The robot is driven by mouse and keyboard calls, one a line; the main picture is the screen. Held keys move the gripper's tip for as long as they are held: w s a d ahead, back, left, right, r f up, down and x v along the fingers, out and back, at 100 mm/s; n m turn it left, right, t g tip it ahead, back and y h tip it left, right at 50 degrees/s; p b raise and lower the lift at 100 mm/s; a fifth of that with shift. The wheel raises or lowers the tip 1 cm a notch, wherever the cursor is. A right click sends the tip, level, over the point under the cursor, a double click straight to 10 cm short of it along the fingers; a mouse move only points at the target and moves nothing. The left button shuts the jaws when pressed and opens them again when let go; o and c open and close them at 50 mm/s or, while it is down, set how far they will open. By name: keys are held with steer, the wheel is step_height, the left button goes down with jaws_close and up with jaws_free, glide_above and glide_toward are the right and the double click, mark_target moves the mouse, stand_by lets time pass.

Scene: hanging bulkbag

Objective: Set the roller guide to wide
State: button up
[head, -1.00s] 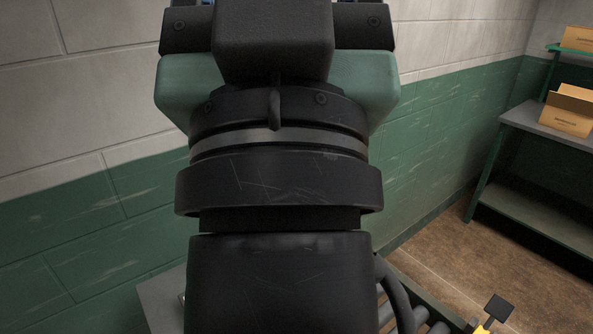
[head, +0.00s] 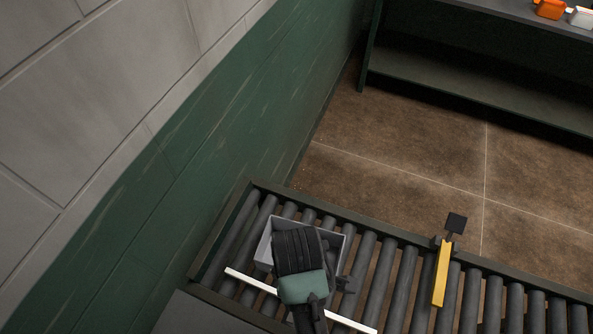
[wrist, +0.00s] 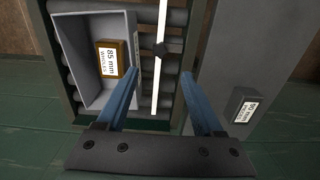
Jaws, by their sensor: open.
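A thin white bar (head: 247,281), which looks like the roller guide, lies across the rollers in the head view, partly behind my arm. In the wrist view the white bar (wrist: 163,25) runs up the picture, with a dark knob (wrist: 159,48) on it. My gripper (wrist: 160,76) is open, its blue fingers apart, with the bar and knob between them in the picture. Nothing shows between the fingers as held. I cannot tell how far the fingertips are from the knob. My arm hides the gripper in the head view.
A grey tray (wrist: 93,20) on the rollers, left of the bar, holds a brown block (wrist: 111,60) labelled 85 mm. A dark block (wrist: 243,107) labelled 90 mm is on a grey surface. A yellow bar (head: 441,275) crosses the conveyor (head: 375,231) at right. A wall (head: 190,130) stands behind.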

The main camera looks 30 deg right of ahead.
step_height(320, 180, down, 12)
steer(key=shift+s+r, duration=0.1)
steer(key=shift+r, duration=0.15)
jaws_close()
stand_by(0.4)
stand_by(1.1)
